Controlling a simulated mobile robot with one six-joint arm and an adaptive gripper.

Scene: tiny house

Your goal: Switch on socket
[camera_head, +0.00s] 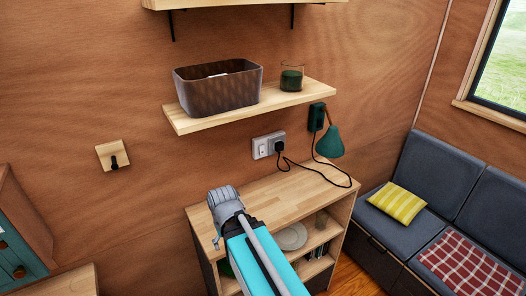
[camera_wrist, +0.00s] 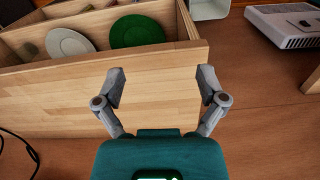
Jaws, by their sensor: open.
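The wall socket (camera_head: 262,148) is a pale double plate on the wood wall, above the low wooden cabinet (camera_head: 300,184) and below the shelf. Its left half has a small white part; a black plug (camera_head: 280,146) sits in its right half. In the wrist view my gripper (camera_wrist: 161,88) is open and empty, its two grey fingers apart over the cabinet's wooden top (camera_wrist: 165,95). In the head view my wrist hides most of the gripper, which is over the cabinet's left end, left of and below the socket. The socket is not visible in the wrist view.
A black cable (camera_head: 312,166) runs from the plug to a green wall lamp (camera_head: 330,142). The shelf (camera_head: 250,108) above the socket holds a dark basket (camera_head: 218,92) and a glass (camera_head: 291,78). A grey sofa (camera_head: 400,205) stands right. The cabinet top's right part is mostly clear.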

